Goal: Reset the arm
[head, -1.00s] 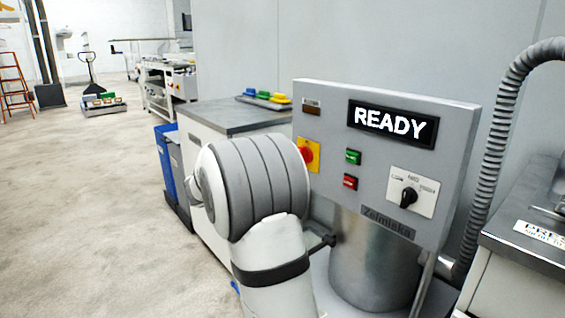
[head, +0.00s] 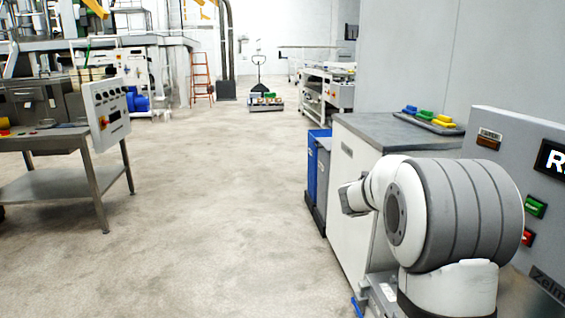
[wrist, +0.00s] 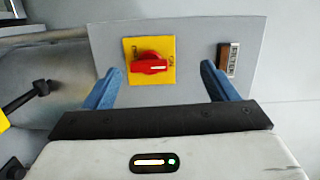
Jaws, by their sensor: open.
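My gripper (wrist: 158,85) shows in the wrist view with its two blue fingers spread apart and nothing between them. Beyond the fingers is the grey control panel (wrist: 190,35), with a red rotary switch (wrist: 148,64) on a yellow plate and a small "FILTER" label or indicator (wrist: 228,58). The switch appears between the fingers in the picture; the gap in depth is hard to judge. In the head view my arm stands at the right in front of the panel (head: 500,165), and the gripper's fingers are hidden there.
A cabinet (head: 350,190) with colored blocks (head: 432,117) on top stands beside my arm. Blue and grey bins (head: 317,165) stand against it. A metal table with controls (head: 60,185) is at left. The floor (head: 210,200) between is clear, with a pallet truck (head: 262,100) farther back.

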